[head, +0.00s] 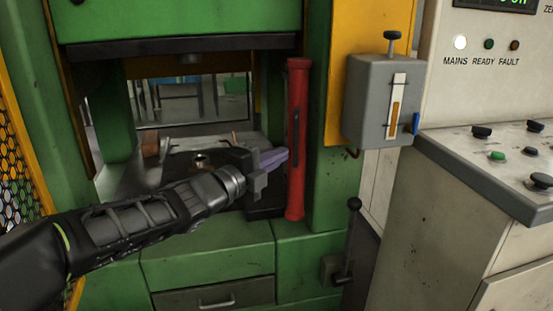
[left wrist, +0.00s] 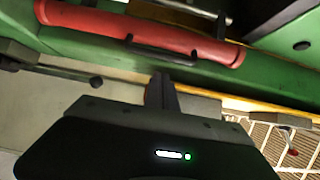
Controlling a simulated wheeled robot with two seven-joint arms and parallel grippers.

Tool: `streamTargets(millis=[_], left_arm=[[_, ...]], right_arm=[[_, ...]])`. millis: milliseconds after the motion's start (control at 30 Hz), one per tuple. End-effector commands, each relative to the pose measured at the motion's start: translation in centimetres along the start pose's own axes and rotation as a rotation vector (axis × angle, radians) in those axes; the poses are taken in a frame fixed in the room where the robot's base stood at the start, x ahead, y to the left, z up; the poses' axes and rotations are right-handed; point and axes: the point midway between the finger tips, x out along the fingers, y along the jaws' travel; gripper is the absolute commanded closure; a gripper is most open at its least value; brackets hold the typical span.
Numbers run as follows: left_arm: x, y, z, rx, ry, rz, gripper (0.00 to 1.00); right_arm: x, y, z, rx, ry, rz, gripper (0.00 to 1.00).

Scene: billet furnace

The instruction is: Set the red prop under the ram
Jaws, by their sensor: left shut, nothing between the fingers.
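The red prop (head: 297,120) stands upright against the right green column of the press, at the right edge of its opening. In the left wrist view the red prop (left wrist: 95,27) crosses the top, with a dark handle (left wrist: 165,50) on its side. My left gripper (head: 283,157) is shut and empty, its tips close to the prop's left side; I cannot tell whether they touch. The finger (left wrist: 162,90) shows below the prop in the left wrist view. The ram (head: 190,57) is raised at the top of the opening. My right gripper is out of view.
The press bed (head: 125,180) lies under the ram, partly hidden by my left arm, with a copper-coloured piece (head: 150,146) at its left. A grey box (head: 383,100) with a gauge, a lever (head: 353,205) and a control console (head: 480,170) stand right. Yellow mesh (head: 22,180) stands left.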

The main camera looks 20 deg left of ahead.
Motion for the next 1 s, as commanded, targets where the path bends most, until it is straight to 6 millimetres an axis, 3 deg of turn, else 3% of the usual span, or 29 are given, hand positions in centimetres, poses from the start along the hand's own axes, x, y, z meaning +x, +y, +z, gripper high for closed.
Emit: streamTargets(millis=[400, 600, 1000], left_arm=[[6.6, 0.1, -0.1, -0.001, 0.002, 0.001, 1.00], [7.6, 0.0, -0.1, -0.002, 0.001, 0.000, 1.00], [7.5, 0.0, 0.0, -0.002, 0.001, 0.000, 1.00]], right_arm=[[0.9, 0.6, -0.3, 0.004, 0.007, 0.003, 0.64], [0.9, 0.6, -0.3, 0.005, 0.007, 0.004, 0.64], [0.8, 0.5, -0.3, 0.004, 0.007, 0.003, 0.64]])
